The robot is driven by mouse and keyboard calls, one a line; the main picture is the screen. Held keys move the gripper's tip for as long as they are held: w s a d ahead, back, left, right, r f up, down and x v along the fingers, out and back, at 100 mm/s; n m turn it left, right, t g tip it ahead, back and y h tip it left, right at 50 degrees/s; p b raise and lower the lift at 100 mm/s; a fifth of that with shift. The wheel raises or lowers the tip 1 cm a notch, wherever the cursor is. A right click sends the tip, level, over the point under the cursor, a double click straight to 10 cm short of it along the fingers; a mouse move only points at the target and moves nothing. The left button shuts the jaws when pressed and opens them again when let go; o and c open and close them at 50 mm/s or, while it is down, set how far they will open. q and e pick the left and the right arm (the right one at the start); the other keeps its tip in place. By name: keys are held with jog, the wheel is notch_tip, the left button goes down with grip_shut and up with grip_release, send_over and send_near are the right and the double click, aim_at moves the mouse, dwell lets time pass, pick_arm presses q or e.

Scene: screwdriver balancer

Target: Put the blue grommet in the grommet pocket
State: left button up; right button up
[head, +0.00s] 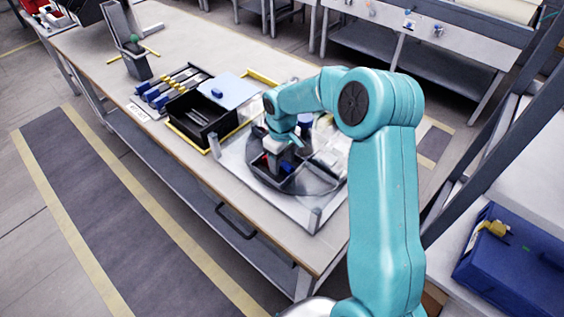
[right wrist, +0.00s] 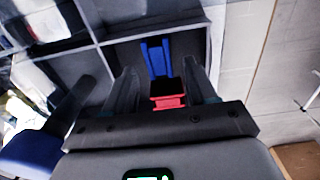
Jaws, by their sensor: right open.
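My right gripper (head: 276,158) is low over a round grey tray with compartments (head: 322,182). In the right wrist view its two fingers (right wrist: 164,82) are apart. Between and beyond them lie a blue part with raised sides (right wrist: 154,58) and a red part (right wrist: 168,97) in a grey compartment. Neither part is visibly gripped. I cannot tell whether this blue part is the blue grommet. A small blue piece (head: 217,93) lies on a light blue plate (head: 236,86) left of the tray in the head view. I cannot identify the grommet pocket. My left gripper is out of view.
A black open box (head: 186,136) stands left of the round tray. Screwdrivers with blue ends (head: 158,96) lie beyond it. A grey upright fixture (head: 137,65) stands at the far left. The front strip of the bench is mostly clear. A blue case (head: 515,265) stands at right.

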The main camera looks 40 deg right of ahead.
aim_at(282, 164)
notch_tip(282, 164, up, 11)
jog(key=shift+s+a+f, duration=0.1)
jog(key=shift+f, duration=0.05)
dwell(0.6)
